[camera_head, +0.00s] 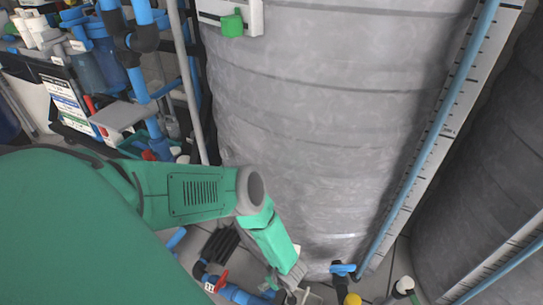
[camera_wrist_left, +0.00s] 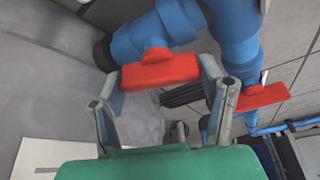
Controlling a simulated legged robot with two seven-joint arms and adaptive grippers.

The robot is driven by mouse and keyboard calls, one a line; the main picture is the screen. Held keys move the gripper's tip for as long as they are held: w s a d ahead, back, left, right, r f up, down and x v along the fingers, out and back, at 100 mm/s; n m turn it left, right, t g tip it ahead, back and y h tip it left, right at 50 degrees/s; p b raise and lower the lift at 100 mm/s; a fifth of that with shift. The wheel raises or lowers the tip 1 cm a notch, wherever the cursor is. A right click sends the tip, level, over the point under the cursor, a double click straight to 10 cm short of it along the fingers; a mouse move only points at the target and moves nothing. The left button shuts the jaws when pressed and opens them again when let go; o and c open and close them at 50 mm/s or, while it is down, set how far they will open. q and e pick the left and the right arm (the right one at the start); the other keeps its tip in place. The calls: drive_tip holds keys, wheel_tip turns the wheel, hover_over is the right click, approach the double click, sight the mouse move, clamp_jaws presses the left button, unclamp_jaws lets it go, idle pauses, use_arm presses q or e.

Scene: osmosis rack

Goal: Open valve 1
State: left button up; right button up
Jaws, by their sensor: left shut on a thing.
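In the left wrist view, a red valve handle (camera_wrist_left: 158,72) sits on a thick blue pipe (camera_wrist_left: 172,25). My left gripper (camera_wrist_left: 164,82) has one finger at each end of this handle and is shut on it. In the head view, my left gripper (camera_head: 292,282) reaches down to the floor piping at the foot of the large grey tank; the held handle is hidden there. A second red handle (camera_wrist_left: 262,97) shows to the right in the wrist view. I cannot read which valve is number 1. My right gripper is in neither view.
The grey tank (camera_head: 330,120) stands close beside my left arm. A blue valve (camera_head: 343,269) is right of the gripper. Another red handle (camera_head: 221,281) on blue pipe is to its left. Blue filters and pipes (camera_head: 105,60) crowd the upper left.

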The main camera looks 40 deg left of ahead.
use_arm(q)
drive_tip(key=shift+n+g, duration=0.8)
drive_tip(key=shift+n, duration=1.4)
drive_tip(key=shift+w, duration=0.1)
drive_tip(key=o, duration=1.2)
drive_tip(key=shift+c, duration=0.2)
